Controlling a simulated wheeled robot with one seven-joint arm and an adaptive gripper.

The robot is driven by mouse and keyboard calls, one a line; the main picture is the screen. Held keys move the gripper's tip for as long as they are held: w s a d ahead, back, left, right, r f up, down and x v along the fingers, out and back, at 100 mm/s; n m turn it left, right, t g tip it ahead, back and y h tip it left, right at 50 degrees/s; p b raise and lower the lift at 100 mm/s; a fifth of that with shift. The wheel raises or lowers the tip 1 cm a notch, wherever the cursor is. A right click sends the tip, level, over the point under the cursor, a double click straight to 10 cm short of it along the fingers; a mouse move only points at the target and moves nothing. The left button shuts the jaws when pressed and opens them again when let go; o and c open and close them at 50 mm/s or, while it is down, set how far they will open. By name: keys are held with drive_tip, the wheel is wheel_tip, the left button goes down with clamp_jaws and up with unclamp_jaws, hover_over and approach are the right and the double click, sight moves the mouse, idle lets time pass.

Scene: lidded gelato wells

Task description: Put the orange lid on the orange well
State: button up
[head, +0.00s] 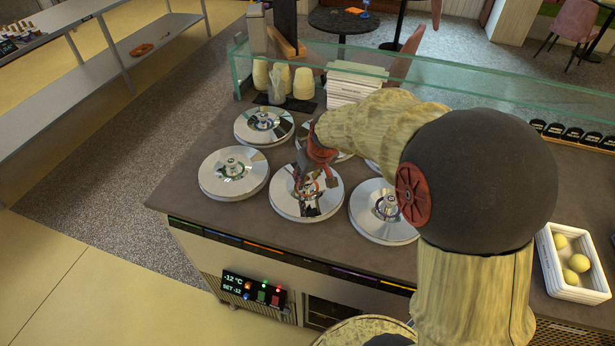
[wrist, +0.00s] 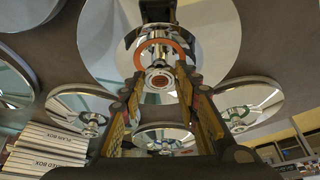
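A round mirror-like lid (head: 282,203) lies at the front middle of the counter. In the wrist view this lid (wrist: 215,45) fills the top, and an orange ring (wrist: 187,50) circles the base of its metal knob (wrist: 158,80). My gripper (head: 316,184) points down over this lid. In the wrist view its two fingers stand apart on either side of the knob, with a visible gap. The orange label strip (head: 262,249) is on the counter's front edge, below and left of this lid. The lid hides whatever well is under it.
Similar silver lids lie at the front left (head: 233,172), back left (head: 264,126) and front right (head: 386,211); others are partly behind my arm. A glass guard (head: 450,83), cups (head: 303,84) and stacked boxes (head: 352,84) stand behind. A white bin (head: 577,291) holds yellow balls at right.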

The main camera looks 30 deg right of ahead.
sight(312, 192)
drive_tip(key=o, duration=0.4)
drive_tip(key=shift+c, duration=0.2)
drive_tip(key=shift+o, duration=1.2)
drive_tip(key=p+v, duration=0.4)
drive_tip(key=v, duration=0.4)
drive_tip(key=shift+s, duration=0.1)
